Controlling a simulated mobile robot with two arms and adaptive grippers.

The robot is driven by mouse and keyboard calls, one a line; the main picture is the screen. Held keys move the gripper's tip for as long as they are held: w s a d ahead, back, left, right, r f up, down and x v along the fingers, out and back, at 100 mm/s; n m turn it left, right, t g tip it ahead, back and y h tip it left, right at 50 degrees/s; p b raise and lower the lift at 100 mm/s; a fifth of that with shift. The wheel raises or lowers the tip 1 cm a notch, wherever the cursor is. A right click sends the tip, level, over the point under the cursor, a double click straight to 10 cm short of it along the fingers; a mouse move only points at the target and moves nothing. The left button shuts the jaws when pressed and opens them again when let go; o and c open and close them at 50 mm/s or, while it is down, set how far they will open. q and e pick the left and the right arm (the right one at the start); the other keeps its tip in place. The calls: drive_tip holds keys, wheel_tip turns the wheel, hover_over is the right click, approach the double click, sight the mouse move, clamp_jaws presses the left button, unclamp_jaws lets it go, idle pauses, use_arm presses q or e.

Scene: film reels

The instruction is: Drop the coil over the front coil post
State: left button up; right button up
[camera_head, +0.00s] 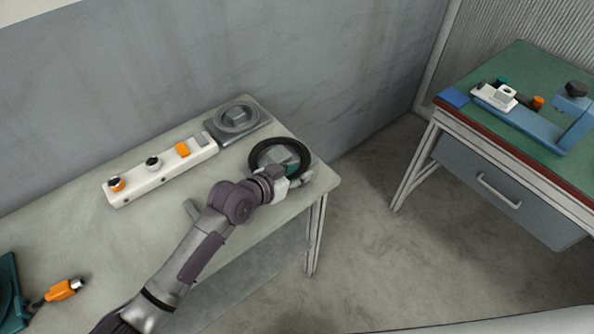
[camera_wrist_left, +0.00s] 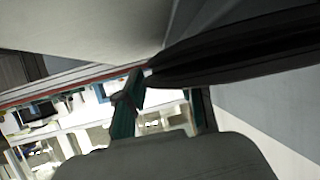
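The coil (camera_head: 255,148) is a black ring near the table's right end in the head view. A grey block-like shape (camera_head: 279,155) shows through its opening, likely the front coil post; part of it is hidden. My left gripper (camera_head: 300,179) is at the coil's near right rim. My right gripper is not in view.
A grey plate with another ring (camera_head: 237,119) lies behind the coil, joined to a white strip (camera_head: 160,170) with knobs and an orange button. An orange connector (camera_head: 63,290) lies at far left. A green-topped desk (camera_head: 540,75) stands right across a floor gap. The wall is behind.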

use_arm(q)
drive_tip(key=shift+r, duration=0.2)
drive_tip(key=shift+s+a+r+p, duration=0.2)
drive_tip(key=shift+p, duration=0.3)
drive_tip(key=p+v, duration=0.7)
drive_tip(key=v, duration=0.3)
drive_tip(key=shift+s+a+r, duration=0.15)
drive_tip(key=shift+s+a, duration=0.1)
drive_tip(key=shift+s+a+p, duration=0.2)
drive_tip(key=shift+s+p, duration=0.05)
drive_tip(key=shift+p, duration=0.05)
